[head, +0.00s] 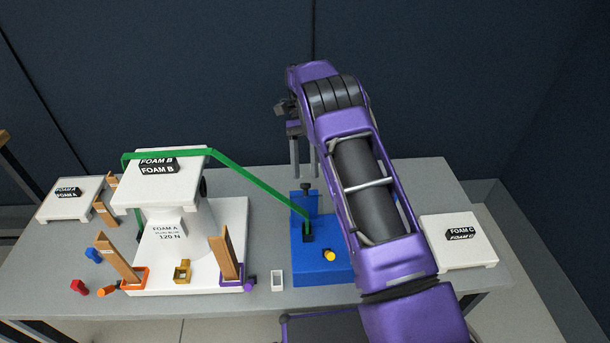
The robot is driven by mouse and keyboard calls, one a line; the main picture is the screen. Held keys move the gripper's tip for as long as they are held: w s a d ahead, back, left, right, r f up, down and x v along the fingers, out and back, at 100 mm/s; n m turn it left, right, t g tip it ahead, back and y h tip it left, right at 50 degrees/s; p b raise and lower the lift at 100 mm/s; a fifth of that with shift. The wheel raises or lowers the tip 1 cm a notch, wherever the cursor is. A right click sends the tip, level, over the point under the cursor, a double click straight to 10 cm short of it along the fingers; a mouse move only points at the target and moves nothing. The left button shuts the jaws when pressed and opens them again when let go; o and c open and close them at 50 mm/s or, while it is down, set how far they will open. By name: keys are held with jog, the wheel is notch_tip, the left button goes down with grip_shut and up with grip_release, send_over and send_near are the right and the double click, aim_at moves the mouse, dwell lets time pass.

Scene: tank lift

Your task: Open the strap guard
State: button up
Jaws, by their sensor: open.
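A green strap (245,178) runs over the top of the white tank marked FOAM B (195,190) and slopes down right to a blue block (325,268). It ends at a small black part (308,236) on the block. A black knob (306,188) stands at the top of the block's blue upright plate (298,205). I cannot tell which of these parts is the strap guard. My gripper (303,170) is open and empty, fingers pointing down, just above or behind the black knob. My purple arm hides the block's right side.
The tank stands on a white base (190,275) with wooden wedges (118,258) around it. A yellow knob (330,255) is on the blue block's front. Small coloured pieces lie at the front left. A FOAM C pad (458,252) is at right, a FOAM A pad (70,210) at left.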

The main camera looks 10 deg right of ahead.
notch_tip(320, 180, up, 6)
jog(key=shift+r, duration=0.25)
dwell(0.5)
notch_tip(320, 180, up, 8)
jog(key=n+t+b, duration=0.6)
jog(key=n+t, duration=0.3)
send_over(306, 204)
jog(key=w, duration=0.4)
jog(key=f+b, duration=0.1)
jog(key=f, duration=0.8)
jog(key=f+b, duration=0.1)
jog(key=f, duration=0.7)
jog(key=shift+w+d+f+b, duration=0.15)
jog(key=shift+d+f+b, duration=0.05)
jog(key=shift+f+b, duration=0.2)
jog(key=shift+r, duration=0.1)
grip_shut()
